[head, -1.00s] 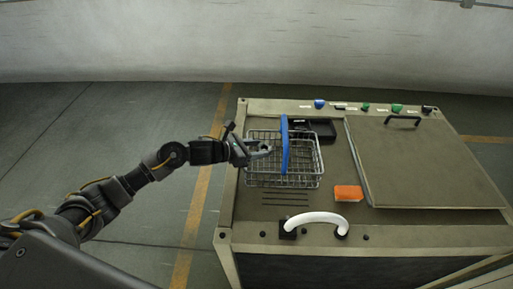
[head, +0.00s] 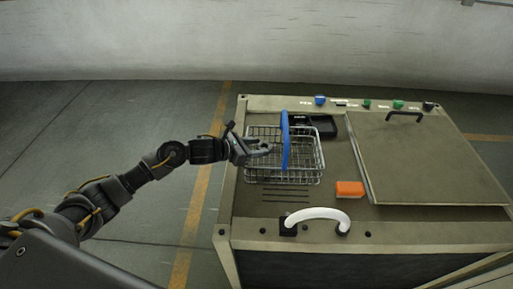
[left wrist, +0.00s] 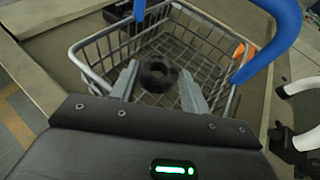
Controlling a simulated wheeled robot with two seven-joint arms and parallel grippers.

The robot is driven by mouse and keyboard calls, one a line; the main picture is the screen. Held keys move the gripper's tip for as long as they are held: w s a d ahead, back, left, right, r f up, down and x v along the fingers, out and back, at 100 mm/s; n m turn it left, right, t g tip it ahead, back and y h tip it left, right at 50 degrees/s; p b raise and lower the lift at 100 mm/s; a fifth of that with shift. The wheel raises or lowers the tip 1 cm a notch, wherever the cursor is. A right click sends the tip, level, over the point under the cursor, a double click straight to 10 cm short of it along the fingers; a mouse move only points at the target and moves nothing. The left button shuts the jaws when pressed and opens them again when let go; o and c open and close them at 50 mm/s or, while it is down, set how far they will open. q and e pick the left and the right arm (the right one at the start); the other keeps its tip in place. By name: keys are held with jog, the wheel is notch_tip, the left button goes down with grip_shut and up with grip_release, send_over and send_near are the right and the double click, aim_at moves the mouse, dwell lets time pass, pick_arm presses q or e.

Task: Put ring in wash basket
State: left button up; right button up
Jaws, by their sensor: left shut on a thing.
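A wire wash basket (head: 262,181) with a blue handle (head: 285,140) stands on the machine top. It also shows in the left wrist view (left wrist: 92,72), its inside looking empty. My left gripper (head: 268,147) reaches over the basket's left side, left of the handle. In the left wrist view, its fingers (left wrist: 159,85) are shut on a dark, round ring (left wrist: 158,76), seen above the basket's mesh floor. In the head view the ring cannot be made out. My right gripper is not in view.
A large lid panel (head: 425,160) with a black handle fills the right. Small coloured knobs line the back edge.

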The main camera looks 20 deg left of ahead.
pick_arm(q)
jog(key=o, duration=1.1)
jog(key=shift+s+f, duration=0.15)
jog(key=shift+f, duration=0.05)
jog(key=shift+o, duration=0.2)
jog(key=shift+r+p, duration=0.2)
jog(key=shift+p, duration=0.15)
jog(key=shift+r+p, duration=0.45)
jog(key=shift+p, duration=0.15)
jog(key=b+v, duration=0.3)
jog(key=v, duration=0.9)
jog(key=shift+b, duration=0.35)
